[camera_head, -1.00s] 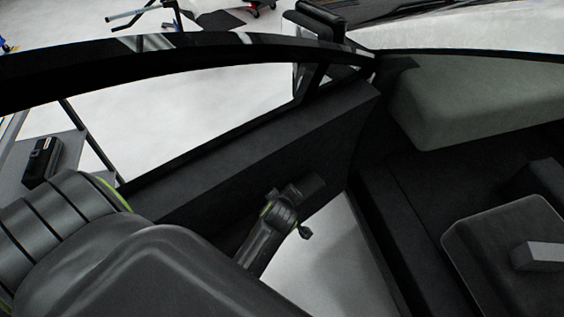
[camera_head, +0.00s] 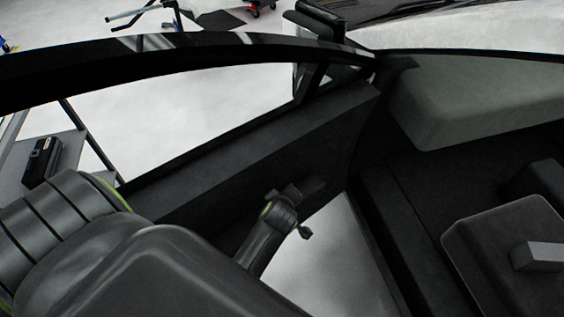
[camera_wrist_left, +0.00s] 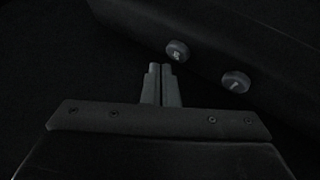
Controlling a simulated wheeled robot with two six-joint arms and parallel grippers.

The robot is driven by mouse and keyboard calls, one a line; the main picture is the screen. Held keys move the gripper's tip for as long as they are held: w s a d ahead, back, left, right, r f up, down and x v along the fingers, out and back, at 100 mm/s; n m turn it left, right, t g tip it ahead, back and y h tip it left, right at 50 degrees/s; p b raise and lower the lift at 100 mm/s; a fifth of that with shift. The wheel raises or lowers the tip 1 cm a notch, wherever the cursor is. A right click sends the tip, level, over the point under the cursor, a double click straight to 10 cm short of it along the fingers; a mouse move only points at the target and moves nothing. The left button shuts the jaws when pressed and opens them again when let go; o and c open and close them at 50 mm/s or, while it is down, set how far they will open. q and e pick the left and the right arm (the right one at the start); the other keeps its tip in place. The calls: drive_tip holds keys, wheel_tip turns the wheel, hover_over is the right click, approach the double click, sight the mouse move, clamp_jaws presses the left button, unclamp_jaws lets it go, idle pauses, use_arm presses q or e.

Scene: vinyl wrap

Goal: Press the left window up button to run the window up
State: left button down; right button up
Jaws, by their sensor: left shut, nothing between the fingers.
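Two round grey buttons stand on a dark panel in the left wrist view. The upper left button (camera_wrist_left: 177,51) and the lower right button (camera_wrist_left: 236,82) carry small pale marks that I cannot read clearly. My left gripper (camera_wrist_left: 161,70) is shut and empty. Its tips appear just left of and below the upper left button; I cannot tell whether they touch it. In the head view my left arm reaches down beside the inner side of the car door (camera_head: 262,140). The buttons cannot be made out there. The pale floor shows through the door's window opening (camera_head: 215,100). My right gripper is not in view.
A dark curved frame (camera_head: 180,50) runs above the window opening. A side mirror (camera_head: 318,20) is beyond it. The dashboard (camera_head: 480,95) and a seat-like block (camera_head: 505,245) lie to the right. Bare floor (camera_head: 335,255) shows between door and cabin.

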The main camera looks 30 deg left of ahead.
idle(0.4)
use_arm(q)
drive_tip(key=shift+f, duration=0.15)
drive_tip(key=shift+f, duration=0.3)
